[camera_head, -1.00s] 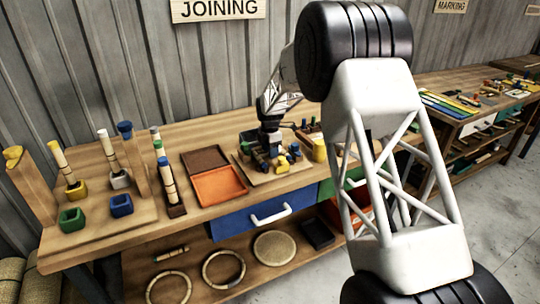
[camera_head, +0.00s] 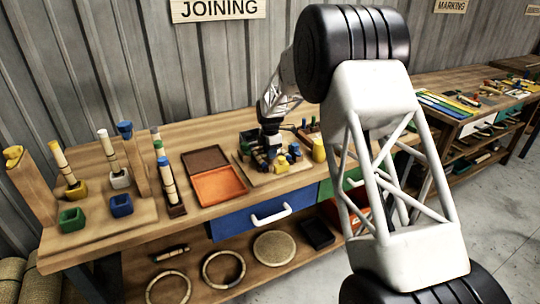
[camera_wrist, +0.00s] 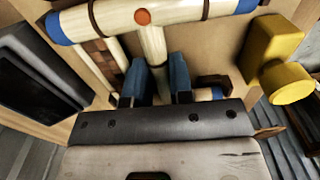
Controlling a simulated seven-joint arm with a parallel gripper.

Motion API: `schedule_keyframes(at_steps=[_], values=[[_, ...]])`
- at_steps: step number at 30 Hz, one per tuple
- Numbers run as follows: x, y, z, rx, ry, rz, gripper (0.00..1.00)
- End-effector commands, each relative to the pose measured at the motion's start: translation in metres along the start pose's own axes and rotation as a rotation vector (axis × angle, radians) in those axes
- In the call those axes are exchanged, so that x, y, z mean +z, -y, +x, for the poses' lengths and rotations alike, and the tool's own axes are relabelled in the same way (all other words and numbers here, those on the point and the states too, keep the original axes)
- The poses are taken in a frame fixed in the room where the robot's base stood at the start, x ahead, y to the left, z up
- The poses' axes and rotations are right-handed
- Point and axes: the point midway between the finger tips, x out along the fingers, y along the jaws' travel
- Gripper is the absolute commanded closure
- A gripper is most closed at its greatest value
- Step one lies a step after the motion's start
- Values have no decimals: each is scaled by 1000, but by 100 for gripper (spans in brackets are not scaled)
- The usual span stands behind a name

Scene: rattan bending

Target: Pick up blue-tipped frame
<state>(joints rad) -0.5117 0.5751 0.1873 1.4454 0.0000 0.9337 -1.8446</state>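The blue-tipped frame (camera_wrist: 195,15) lies across the top of the wrist view. It has a pale rattan crossbar with blue ends, dark bindings and an orange dot, and a stem running down from the middle. My gripper (camera_wrist: 157,83) has its two blue fingers on either side of that stem, with little space beside it. Whether the fingers press on the stem cannot be told. In the head view my gripper (camera_head: 270,157) is low over the board on the bench, and the frame there is mostly hidden.
A yellow block with a cylinder (camera_wrist: 272,62) stands close right of my gripper. A dark tray (camera_wrist: 40,75) is at left. In the head view, an orange tray (camera_head: 218,187) and a stand with upright rattan pieces (camera_head: 110,205) lie to the left.

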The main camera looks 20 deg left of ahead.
Motion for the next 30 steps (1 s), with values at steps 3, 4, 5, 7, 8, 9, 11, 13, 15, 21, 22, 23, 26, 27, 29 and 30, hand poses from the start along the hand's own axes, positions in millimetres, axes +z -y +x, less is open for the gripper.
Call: schedule_keyframes(at_steps=[3,4,5,7,8,9,11,13,15,21,22,23,26,27,29,30], values=[[0,0,0,0,0,0,100],[0,0,0,0,0,0,100],[0,0,0,0,0,0,100],[0,0,0,0,0,0,100],[0,0,0,0,0,0,100],[0,0,0,0,0,0,100],[0,0,-1,1,0,0,100],[0,0,-4,1,0,0,100],[0,0,-8,1,0,0,100],[0,0,-29,2,1,0,100],[0,0,-34,3,1,0,100],[0,0,-38,2,1,0,100],[0,0,-53,2,1,0,100],[0,-1,-59,2,1,0,100],[0,0,-68,2,0,0,100],[0,0,-74,2,0,0,100]])
